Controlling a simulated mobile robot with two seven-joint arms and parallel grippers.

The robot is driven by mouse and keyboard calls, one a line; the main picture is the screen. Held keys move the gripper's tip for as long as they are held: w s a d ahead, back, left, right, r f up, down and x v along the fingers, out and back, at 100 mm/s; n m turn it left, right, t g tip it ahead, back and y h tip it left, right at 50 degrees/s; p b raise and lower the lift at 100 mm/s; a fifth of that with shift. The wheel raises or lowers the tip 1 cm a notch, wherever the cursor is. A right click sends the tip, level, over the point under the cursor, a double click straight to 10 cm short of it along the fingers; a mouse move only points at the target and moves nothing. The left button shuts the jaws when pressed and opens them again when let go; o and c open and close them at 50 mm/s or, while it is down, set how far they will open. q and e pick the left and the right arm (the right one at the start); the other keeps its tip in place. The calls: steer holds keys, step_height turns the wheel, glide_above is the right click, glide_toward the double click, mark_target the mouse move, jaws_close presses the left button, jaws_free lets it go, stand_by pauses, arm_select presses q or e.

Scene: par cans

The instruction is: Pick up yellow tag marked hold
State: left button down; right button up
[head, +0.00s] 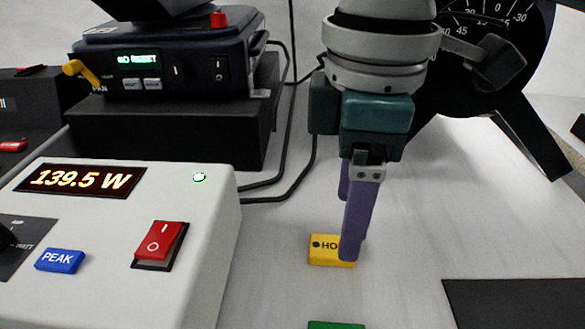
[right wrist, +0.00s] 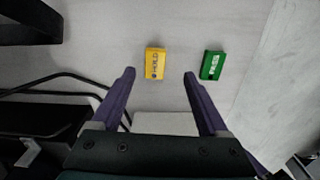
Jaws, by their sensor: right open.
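The yellow tag (head: 325,252) marked HOLD lies flat on the light surface in the middle of the head view, its right part hidden behind a purple finger. In the right wrist view the yellow tag (right wrist: 155,63) lies just beyond the fingertips, between their lines. My right gripper (head: 347,250) points down over the tag. In the right wrist view my right gripper (right wrist: 160,73) is open, its two purple fingers apart with nothing between them. I cannot tell its exact height above the tag. My left gripper is not in view.
A green tag (right wrist: 212,65) lies beside the yellow one; its edge shows in the head view (head: 336,325). A white meter box (head: 110,270) reading 139.5 W stands at left. Black cables (head: 270,190) run behind. A dark mat (head: 515,300) lies at right, a dark fixture (head: 470,90) behind.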

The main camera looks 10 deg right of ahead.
mark_target(332, 250)
steer(key=f, duration=0.1)
steer(key=f+b, duration=0.1)
steer(key=f, duration=0.3)
steer(key=shift+w+d+f+b, duration=0.1)
steer(key=shift+w+d+b, duration=0.15)
steer(key=shift+w+b, duration=0.1)
steer(key=shift+f, duration=0.5)
jaws_close()
